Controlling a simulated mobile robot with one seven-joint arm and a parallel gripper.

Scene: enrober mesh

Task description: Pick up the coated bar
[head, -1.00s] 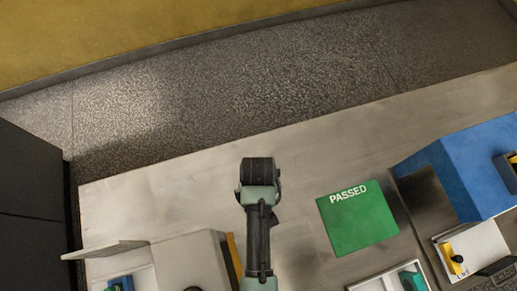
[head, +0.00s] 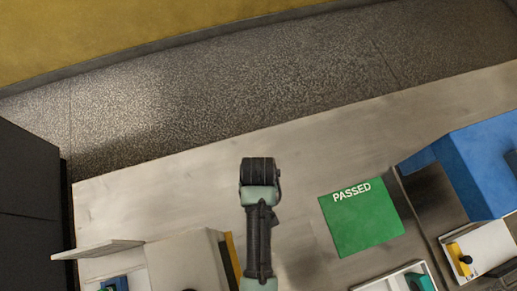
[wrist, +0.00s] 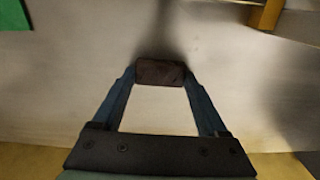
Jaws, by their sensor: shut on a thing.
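The coated bar (wrist: 160,72) is a small dark brown block in the wrist view. It sits crosswise between the tips of the two blue fingers of my gripper (wrist: 160,74), which are shut on its ends. The pale table surface shows behind it, but I cannot tell how high above the table it is. In the head view my arm reaches up from the bottom middle, and its dark end hides the fingers and the bar.
A green PASSED mat (head: 361,224) lies right of my arm, with bare table between. A pale box (head: 188,262) with a yellow-orange edge stands close on the left. A blue machine (head: 478,165) and a white tray (head: 378,285) are at right. The table's far part is clear.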

